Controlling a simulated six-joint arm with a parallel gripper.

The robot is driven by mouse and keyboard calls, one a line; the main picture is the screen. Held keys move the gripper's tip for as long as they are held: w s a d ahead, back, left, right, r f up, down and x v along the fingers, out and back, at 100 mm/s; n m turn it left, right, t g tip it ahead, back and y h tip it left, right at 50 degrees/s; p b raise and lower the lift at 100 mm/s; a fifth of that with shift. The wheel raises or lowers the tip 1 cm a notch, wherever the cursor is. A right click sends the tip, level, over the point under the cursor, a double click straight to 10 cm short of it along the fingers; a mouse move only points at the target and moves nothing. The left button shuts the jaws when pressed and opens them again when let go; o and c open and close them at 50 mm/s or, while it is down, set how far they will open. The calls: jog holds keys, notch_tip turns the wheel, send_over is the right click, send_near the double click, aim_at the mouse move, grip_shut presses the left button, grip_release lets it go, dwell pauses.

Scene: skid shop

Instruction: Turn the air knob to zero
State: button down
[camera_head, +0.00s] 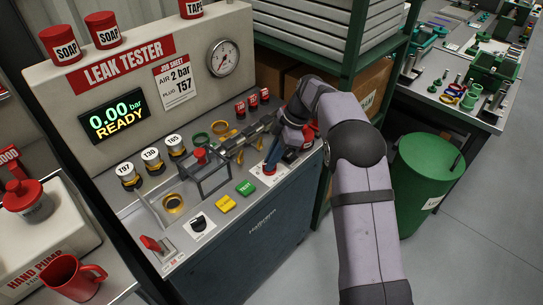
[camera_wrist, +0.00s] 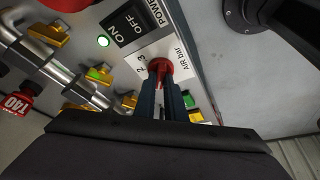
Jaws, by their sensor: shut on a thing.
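The air knob (camera_wrist: 160,65) is red and sits on a white plate marked "AIR bar" in the wrist view, with the numerals 2 and 3 visible at its left. My gripper (camera_wrist: 161,80) is shut on it, its two dark fingers on either side. In the head view, my gripper (camera_head: 273,157) comes down onto the white plate near the bench's right end, and only a little red of the knob shows. The fingers hide much of the scale, so I cannot tell the knob's setting. The display (camera_head: 113,116) reads 0.00 bar READY.
A power switch (camera_wrist: 127,26) with a lit green lamp stands beside the air plate. A job sheet (camera_head: 174,82) reads AIR 2 bar. A dial gauge (camera_head: 223,58) is above.

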jog(key=shift+n+p, duration=0.35)
jog(key=shift+n, duration=0.25)
jog(key=shift+g, duration=0.3)
jog(key=c, duration=1.8)
grip_release()
jog(key=shift+r, duration=0.1)
jog(key=v, duration=0.7)
jog(key=shift+r, duration=0.1)
